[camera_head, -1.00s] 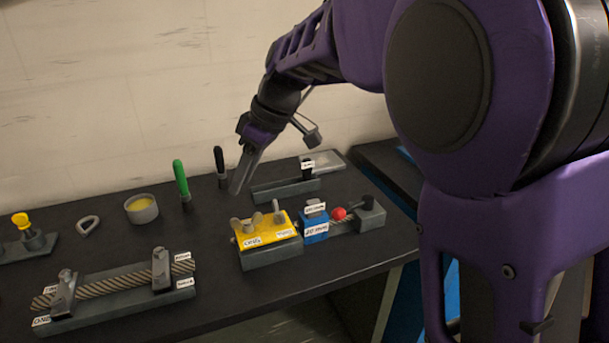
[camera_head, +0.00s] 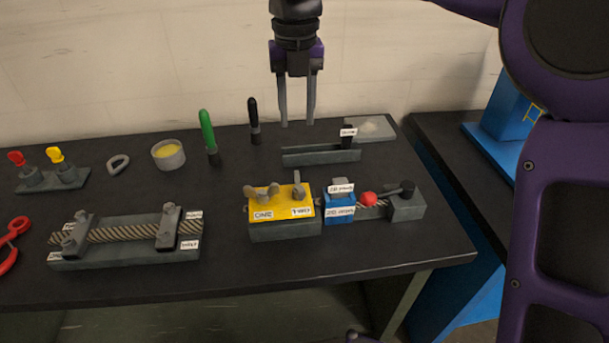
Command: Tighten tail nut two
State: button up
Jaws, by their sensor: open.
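My gripper (camera_head: 298,115) points straight down above the back of the bench, with its two fingers apart and nothing between them. It is behind and above the yellow block (camera_head: 281,200). The block sits on a dark base and carries wing-shaped nuts. Two low nuts (camera_head: 262,192) are at its left, by a label that seems to read ONE. An upright nut (camera_head: 297,183) stands at its right, above a second small label (camera_head: 302,212) that I cannot read surely. A rope fixture (camera_head: 125,238) at the front left has two upright clamps with small, unclear labels.
Right of the yellow block are a blue block (camera_head: 339,205), a red ball (camera_head: 368,199) and a dark end block (camera_head: 405,206). A grey channel (camera_head: 320,157), a black-handled tool (camera_head: 254,122), a green-handled tool (camera_head: 208,135) and a cup (camera_head: 168,155) stand behind.

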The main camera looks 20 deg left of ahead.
aim_at(298, 178)
notch_tip(298, 178, down, 16)
jog(key=shift+f+b, duration=0.2)
jog(key=shift+b, duration=1.05)
grip_shut()
